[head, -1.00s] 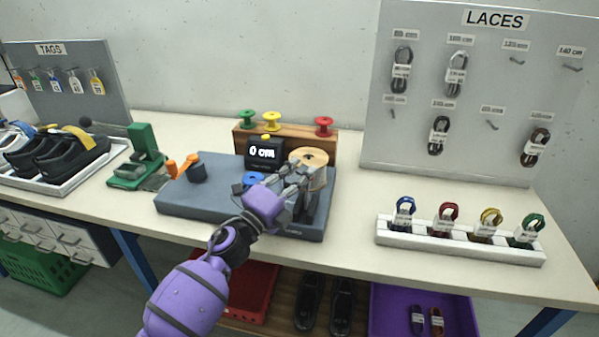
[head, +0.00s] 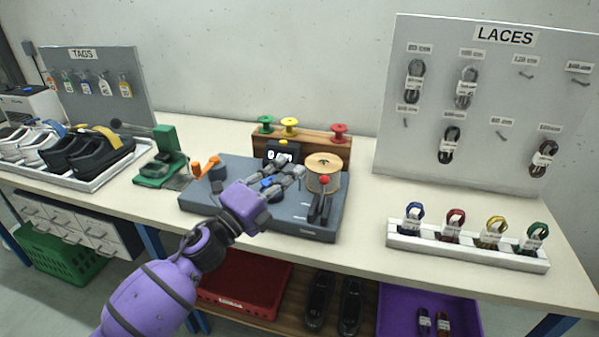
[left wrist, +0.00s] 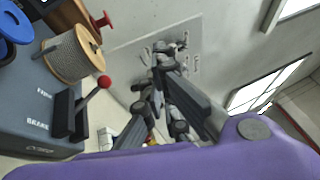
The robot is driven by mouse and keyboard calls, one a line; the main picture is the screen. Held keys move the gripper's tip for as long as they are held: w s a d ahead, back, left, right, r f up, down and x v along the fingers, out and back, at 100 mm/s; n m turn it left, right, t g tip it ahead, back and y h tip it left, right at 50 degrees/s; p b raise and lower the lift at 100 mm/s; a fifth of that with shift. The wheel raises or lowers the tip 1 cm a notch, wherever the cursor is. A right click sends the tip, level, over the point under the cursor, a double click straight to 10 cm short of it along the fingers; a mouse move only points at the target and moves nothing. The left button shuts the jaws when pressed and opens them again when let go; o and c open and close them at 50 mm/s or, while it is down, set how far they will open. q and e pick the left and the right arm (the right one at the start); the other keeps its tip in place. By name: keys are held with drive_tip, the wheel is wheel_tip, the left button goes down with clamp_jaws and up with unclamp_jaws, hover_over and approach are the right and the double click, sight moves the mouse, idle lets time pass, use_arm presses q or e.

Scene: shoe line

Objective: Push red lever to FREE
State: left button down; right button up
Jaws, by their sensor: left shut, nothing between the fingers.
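The red-knobbed lever (head: 324,181) stands on a black bracket at the right front of the grey winding base (head: 213,208), in front of the cord spool (head: 325,163). In the left wrist view the red lever (left wrist: 103,82) is at the left, beside the words FREE and BRAKE on the base. Its shaft is tilted; I cannot tell which setting it is in. My left gripper (head: 297,174) is shut and empty, over the base just left of the lever. In the left wrist view its fingers (left wrist: 165,85) are apart from the lever. My right gripper is out of view.
A display (head: 283,152), partly hidden by my gripper, and a wooden rack (head: 310,143) with coloured spools stand behind. An orange crank (head: 207,167) is at the base's left. A white lace tray (head: 465,253) is to the right, with clear tabletop between.

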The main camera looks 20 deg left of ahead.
use_arm(q)
drive_tip(key=shift+s+a+r, duration=0.4)
drive_tip(key=shift+s+r, duration=0.2)
drive_tip(key=shift+s, duration=0.25)
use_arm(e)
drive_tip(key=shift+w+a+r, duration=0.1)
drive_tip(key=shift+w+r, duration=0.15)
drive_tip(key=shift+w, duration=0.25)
